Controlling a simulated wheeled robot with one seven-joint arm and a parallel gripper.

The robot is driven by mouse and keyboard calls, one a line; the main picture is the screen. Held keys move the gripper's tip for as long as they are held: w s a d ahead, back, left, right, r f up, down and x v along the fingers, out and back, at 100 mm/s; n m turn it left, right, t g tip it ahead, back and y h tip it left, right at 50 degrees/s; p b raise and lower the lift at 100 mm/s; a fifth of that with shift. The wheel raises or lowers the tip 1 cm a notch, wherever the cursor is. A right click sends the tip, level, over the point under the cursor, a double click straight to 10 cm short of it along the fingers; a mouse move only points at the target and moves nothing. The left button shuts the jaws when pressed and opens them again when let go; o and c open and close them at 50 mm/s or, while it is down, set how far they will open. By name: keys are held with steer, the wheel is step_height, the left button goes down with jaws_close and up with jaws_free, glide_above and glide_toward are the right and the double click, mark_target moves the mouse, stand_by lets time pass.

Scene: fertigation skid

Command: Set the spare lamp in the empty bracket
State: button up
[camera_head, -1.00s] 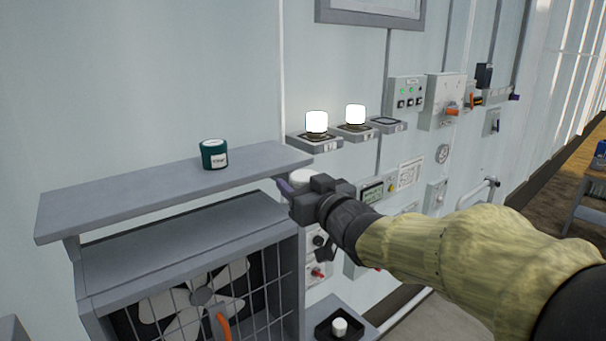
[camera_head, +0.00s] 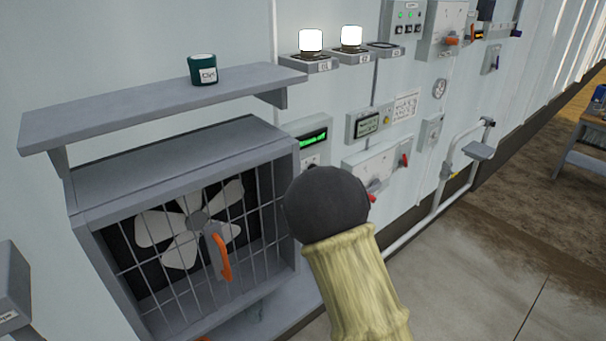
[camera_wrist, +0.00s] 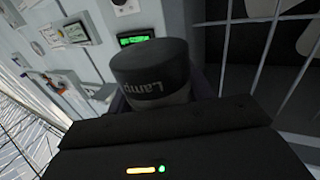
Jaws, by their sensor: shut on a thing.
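A dark cylinder marked "Lamp" (camera_wrist: 150,68) fills the middle of the wrist view, with a greyer lower part. My gripper (camera_wrist: 158,93) is shut on it. In the head view, my own arm hides both the gripper and the cylinder. Two lit white lamps stand upright in brackets on the wall, the left one (camera_head: 311,41) and the middle one (camera_head: 351,37). The empty bracket (camera_head: 386,48) is just right of them, with a dark square top and nothing on it.
A shelf (camera_head: 150,103) carries a dark green can (camera_head: 203,70). Below it is a caged fan (camera_head: 197,220) with an orange handle (camera_head: 220,258). Displays and switch boxes (camera_head: 367,124) line the wall under the brackets. A rail (camera_head: 450,165) sticks out at the right; open floor lies beyond.

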steer(key=d+f+m+h+b, duration=0.15)
steer(key=d+f, duration=0.25)
steer(key=f, duration=0.7)
steer(key=d+f+m+h+b, duration=0.1)
steer(key=d+f+h+b, duration=0.2)
steer(key=f, duration=0.7)
steer(key=s+d+f+b, duration=0.1)
steer(key=s+d+f, duration=0.1)
steer(key=f, duration=0.3)
steer(key=s+d+f+m+h+b, duration=0.1)
steer(key=s+d+f, duration=0.2)
steer(key=d+f, duration=0.2)
steer(key=s+d+f+t+b, duration=0.1)
steer(key=s+d+f+b, duration=0.1)
steer(key=f, duration=0.4)
steer(key=shift+s+d+f, duration=0.2)
steer(key=shift+s+d, duration=0.3)
steer(key=shift+d, duration=0.65)
